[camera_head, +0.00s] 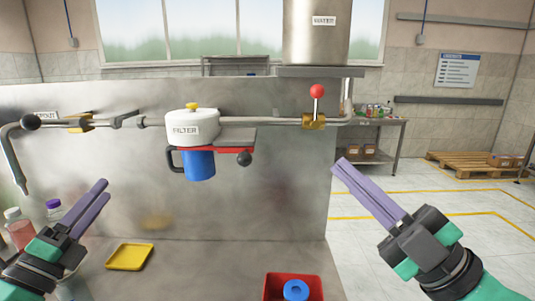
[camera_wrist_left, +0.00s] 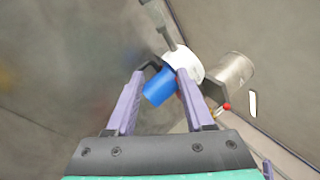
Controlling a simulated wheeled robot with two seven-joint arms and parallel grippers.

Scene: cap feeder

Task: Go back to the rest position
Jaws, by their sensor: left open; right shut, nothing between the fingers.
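My left gripper (camera_head: 99,203) is at the lower left in the head view, open and empty, with its two purple fingers apart. It also shows in the left wrist view (camera_wrist_left: 162,85), with the blue cup seen beyond and between the fingers. My right gripper (camera_head: 340,165) is at the right in the head view, shut with its purple fingers together and nothing between them. Both grippers are raised in front of the steel bench, apart from the filter unit.
A white filter housing (camera_head: 193,127) with a blue cup (camera_head: 198,165) hangs on the pipe at the back panel. A red-knobbed valve (camera_head: 317,91) is right of it. A yellow tray (camera_head: 130,257), bottles (camera_head: 20,232) and a red bin (camera_head: 316,283) holding a blue ring (camera_head: 296,290) are on the bench.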

